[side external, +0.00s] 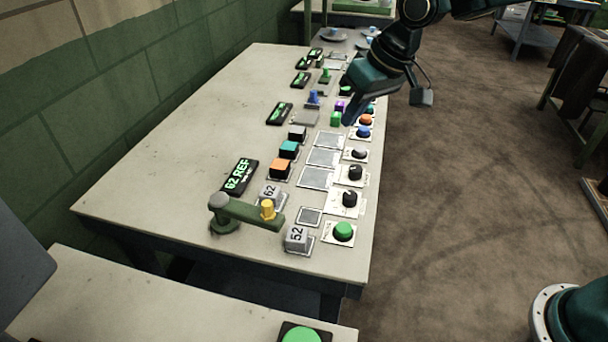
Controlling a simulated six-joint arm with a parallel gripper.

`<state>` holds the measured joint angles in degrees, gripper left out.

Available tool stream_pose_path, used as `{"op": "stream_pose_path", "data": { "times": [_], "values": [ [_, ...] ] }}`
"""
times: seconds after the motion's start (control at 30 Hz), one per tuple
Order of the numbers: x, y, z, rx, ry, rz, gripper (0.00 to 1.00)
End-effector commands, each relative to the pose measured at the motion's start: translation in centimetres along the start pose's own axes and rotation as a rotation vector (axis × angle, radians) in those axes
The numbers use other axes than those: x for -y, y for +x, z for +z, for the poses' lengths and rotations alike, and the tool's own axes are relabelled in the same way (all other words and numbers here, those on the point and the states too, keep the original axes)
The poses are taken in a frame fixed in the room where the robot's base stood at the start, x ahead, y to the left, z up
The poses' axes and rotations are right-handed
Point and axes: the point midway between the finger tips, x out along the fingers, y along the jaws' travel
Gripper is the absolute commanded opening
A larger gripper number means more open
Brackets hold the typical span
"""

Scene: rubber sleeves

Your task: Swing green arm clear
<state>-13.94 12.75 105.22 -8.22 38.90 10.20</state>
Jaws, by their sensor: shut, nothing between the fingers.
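The green arm (249,211) is a flat bar on a round green post (225,222) at the near end of the long table. The bar passes in front of a grey block marked 62 (269,191) and ends short of a block marked 52 (297,236). My gripper (350,120) is shut and empty.
A black display reading "62 REF" (239,176) lies behind the arm. A green button (343,231) sits at the near right corner. The table's left half (170,170) is bare.

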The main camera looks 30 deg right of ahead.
Motion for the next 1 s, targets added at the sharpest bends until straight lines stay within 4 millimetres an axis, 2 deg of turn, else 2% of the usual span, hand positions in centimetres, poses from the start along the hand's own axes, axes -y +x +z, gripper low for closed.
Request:
{"op": "stream_pose_path", "data": {
  "times": [0.1,0.3,0.53,0.83,1.0],
  "values": [
    [0.7,2.4,0.6,0.009,-0.053,-0.105,0.00],
    [2.3,4.5,1.5,0.001,-0.110,-0.282,0.00],
    [3.3,5.2,1.9,-0.012,-0.126,-0.386,0.00],
    [3.5,5.4,2.0,-0.013,-0.129,-0.395,0.00],
    [3.8,6.2,2.0,-0.011,-0.129,-0.394,0.00]
  ]
}}
